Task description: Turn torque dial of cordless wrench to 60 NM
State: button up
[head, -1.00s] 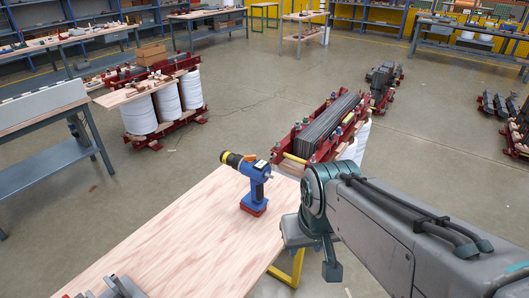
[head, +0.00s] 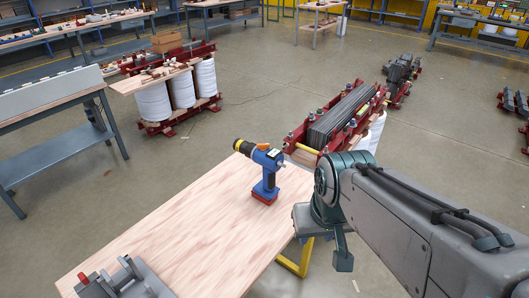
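The cordless wrench (head: 266,172) stands upright on the wooden tabletop (head: 200,222) near its far right corner. It has a blue body, a red base and a black and yellow front end pointing left. The torque dial is too small to make out, and so is its setting. The end of my arm, with my gripper (head: 335,240), is to the right of the wrench, by the table's right edge. It looks apart from the wrench. The fingers cannot be clearly made out from this side.
A grey fixture (head: 125,282) with a red part sits at the table's near left corner. A red-framed transformer core (head: 340,115) stands on the floor behind the table. Another core with white coils (head: 185,88) is at the back left. The middle of the tabletop is clear.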

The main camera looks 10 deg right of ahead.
aim_at(266, 187)
jog(key=u, duration=0.1)
jog(key=k, duration=0.45)
jog(key=z, duration=0.85)
jog(key=i, duration=0.7)
jog(key=u, duration=0.5)
